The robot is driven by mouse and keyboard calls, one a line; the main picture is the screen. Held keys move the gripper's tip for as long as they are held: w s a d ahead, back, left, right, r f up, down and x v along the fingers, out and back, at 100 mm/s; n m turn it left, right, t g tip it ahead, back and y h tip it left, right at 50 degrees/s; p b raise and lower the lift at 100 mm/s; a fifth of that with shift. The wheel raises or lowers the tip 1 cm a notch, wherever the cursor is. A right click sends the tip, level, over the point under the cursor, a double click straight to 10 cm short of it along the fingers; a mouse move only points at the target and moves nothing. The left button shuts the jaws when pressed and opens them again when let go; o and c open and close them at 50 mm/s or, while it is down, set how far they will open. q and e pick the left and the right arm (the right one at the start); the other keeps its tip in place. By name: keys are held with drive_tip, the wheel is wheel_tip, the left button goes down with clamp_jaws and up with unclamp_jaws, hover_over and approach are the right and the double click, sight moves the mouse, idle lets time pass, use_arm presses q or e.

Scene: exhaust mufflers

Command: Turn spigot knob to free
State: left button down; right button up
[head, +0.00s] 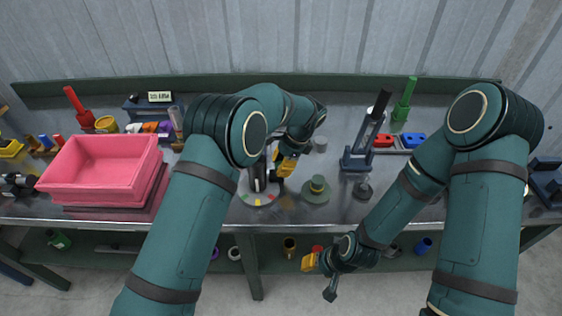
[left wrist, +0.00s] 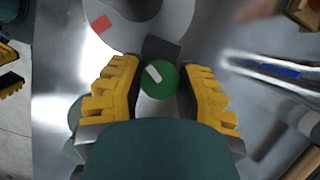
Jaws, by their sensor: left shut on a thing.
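The spigot is a dark upright post (head: 258,178) on a round grey plate (head: 240,199) with coloured marks at its rim. In the left wrist view the plate (left wrist: 180,20) shows a red mark. A round green knob (left wrist: 160,78) with a white pointer line sits beside a dark block, between the yellow fingers of my left gripper (left wrist: 160,88). That gripper (head: 284,168) is shut on the knob, at the right side of the post. The pointer is slanted in the wrist view. My right gripper (head: 320,274) hangs in front of the table edge; its jaw opening is unclear.
Pink bins (head: 100,165) are at the left. A dark blue stand (head: 357,160) and red and blue pieces are at the right. A shelf (head: 280,262) runs below the table.

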use_arm(q)
drive_tip(key=n+g, duration=0.1)
drive_tip(key=n, duration=0.2)
drive_tip(key=n+g+h+p, duration=0.1)
drive_tip(key=n, duration=0.2)
drive_tip(key=shift+a+f, duration=0.1)
drive_tip(key=shift+f, duration=0.05)
drive_tip(key=shift+s+n, duration=0.1)
drive_tip(key=shift+n, duration=0.3)
drive_tip(key=c, duration=0.8)
unclamp_jaws()
drive_tip(key=shift+c, duration=0.2)
drive_tip(key=v, duration=1.2)
drive_tip(key=shift+a, duration=0.2)
